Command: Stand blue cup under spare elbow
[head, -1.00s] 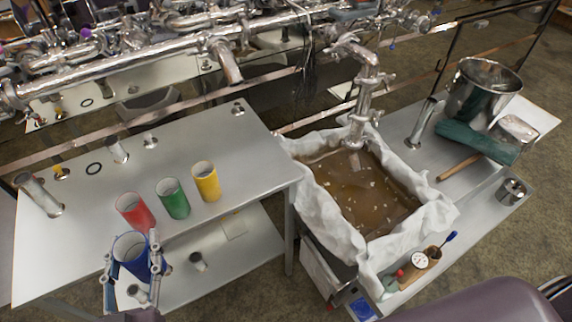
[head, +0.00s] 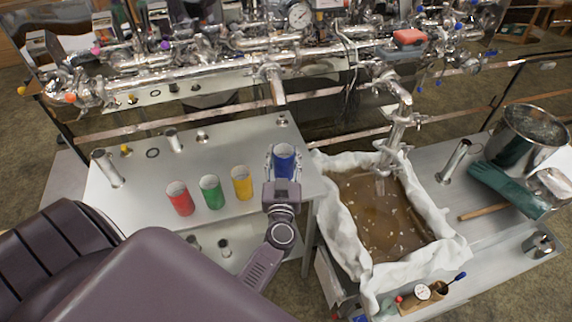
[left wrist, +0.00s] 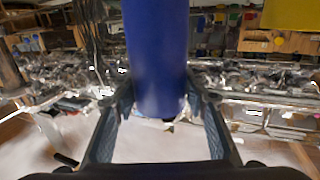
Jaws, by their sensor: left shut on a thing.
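The blue cup (head: 285,163) is upright in my left gripper (head: 284,174), over the right end of the steel table. In the left wrist view the blue cup (left wrist: 158,60) stands between the two fingers (left wrist: 160,110). A metal pipe elbow (head: 274,85), which looks like the spare elbow, bends down from the long pipe behind the cup. In the picture its open end is above and slightly left of the cup, with a gap between. I cannot tell whether the cup touches the table. My right gripper is not in view.
Red (head: 180,198), green (head: 211,191) and yellow (head: 242,183) cups stand in a row left of the blue cup on the steel table (head: 140,200). A cloth-lined pan (head: 375,215) of brown liquid lies to the right.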

